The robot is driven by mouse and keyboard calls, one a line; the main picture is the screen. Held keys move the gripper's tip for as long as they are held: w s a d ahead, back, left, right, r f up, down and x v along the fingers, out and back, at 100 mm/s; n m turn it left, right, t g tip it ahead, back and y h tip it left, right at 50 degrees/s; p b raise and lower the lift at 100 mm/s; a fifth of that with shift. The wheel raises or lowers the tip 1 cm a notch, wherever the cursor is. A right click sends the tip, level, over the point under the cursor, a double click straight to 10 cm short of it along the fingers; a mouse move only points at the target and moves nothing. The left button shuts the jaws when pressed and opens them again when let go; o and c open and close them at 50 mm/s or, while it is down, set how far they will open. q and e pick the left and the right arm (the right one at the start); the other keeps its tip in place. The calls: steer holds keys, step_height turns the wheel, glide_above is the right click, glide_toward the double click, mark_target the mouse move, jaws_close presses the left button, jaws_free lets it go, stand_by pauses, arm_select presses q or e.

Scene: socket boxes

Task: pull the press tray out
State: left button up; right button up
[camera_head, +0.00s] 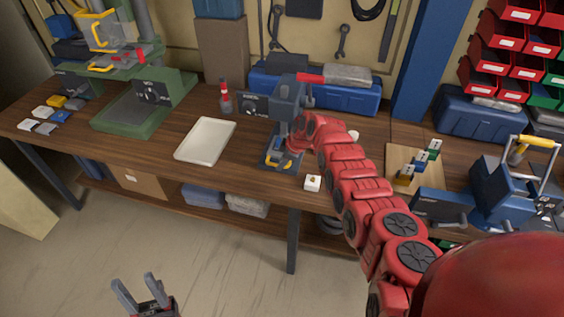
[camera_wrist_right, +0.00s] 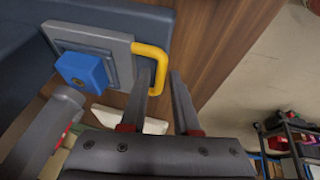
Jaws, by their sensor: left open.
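The press (camera_head: 287,105) is blue-grey with a red-handled lever and stands on the bench. Its press tray (camera_wrist_right: 112,46) is a grey plate with a blue block (camera_wrist_right: 82,72) on it. A yellow handle (camera_wrist_right: 163,62) loops from the tray's edge; it also shows low at the front of the press in the head view (camera_head: 270,158). My right gripper (camera_wrist_right: 162,75) is open at the handle, one finger at the loop's inside and one outside, with a gap between them. Contact cannot be told. My left gripper (camera_head: 137,287) is open and empty, low over the floor.
A white tray (camera_head: 205,141) lies left of the press, with a green press (camera_head: 140,105) beyond it. A blue toolbox (camera_head: 345,98) stands behind.

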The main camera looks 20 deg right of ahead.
jaws_close()
stand_by(1.1)
